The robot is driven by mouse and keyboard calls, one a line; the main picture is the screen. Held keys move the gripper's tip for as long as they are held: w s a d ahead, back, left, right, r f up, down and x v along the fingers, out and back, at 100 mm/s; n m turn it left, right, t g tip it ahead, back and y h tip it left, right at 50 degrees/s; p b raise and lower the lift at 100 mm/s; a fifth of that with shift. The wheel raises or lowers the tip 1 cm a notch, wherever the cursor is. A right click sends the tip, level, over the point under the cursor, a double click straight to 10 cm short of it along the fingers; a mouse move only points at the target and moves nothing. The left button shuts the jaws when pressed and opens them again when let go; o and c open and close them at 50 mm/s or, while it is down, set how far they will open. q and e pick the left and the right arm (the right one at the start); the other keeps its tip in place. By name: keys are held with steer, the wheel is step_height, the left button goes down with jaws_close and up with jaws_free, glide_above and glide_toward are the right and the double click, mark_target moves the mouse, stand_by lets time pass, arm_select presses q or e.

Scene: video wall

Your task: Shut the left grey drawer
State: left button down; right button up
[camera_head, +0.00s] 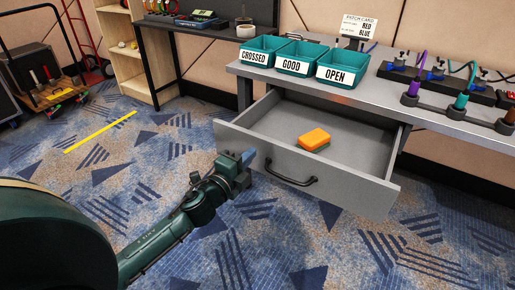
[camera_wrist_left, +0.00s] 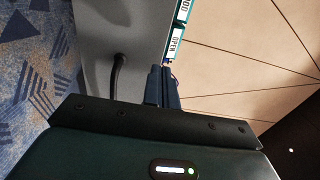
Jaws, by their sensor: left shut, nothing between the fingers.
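The grey drawer (camera_head: 345,180) under the grey table is pulled open, with a black bar handle (camera_head: 290,175) on its front. An orange and green sponge (camera_head: 314,139) lies inside it. My left gripper (camera_head: 247,158) is shut and empty, close to the drawer front, left of the handle; I cannot tell if it touches. In the left wrist view the shut fingers (camera_wrist_left: 163,86) are beside the grey front panel (camera_wrist_left: 130,28), with the black handle (camera_wrist_left: 118,75) to their left. My right gripper is not in view.
On the tabletop (camera_head: 385,97) stand teal bins (camera_head: 345,62) labelled CROSSED, GOOD and OPEN, a patch card (camera_head: 358,27), and a connector rack (camera_head: 460,103) with coloured plugs. A wooden shelf (camera_head: 131,60) and a cart (camera_head: 52,92) stand at the left. The carpet before the drawer is clear.

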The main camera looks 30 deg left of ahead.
mark_target(264, 141)
arm_select(q)
steer(key=shift+w+d, duration=0.15)
steer(key=shift+w, duration=2.1)
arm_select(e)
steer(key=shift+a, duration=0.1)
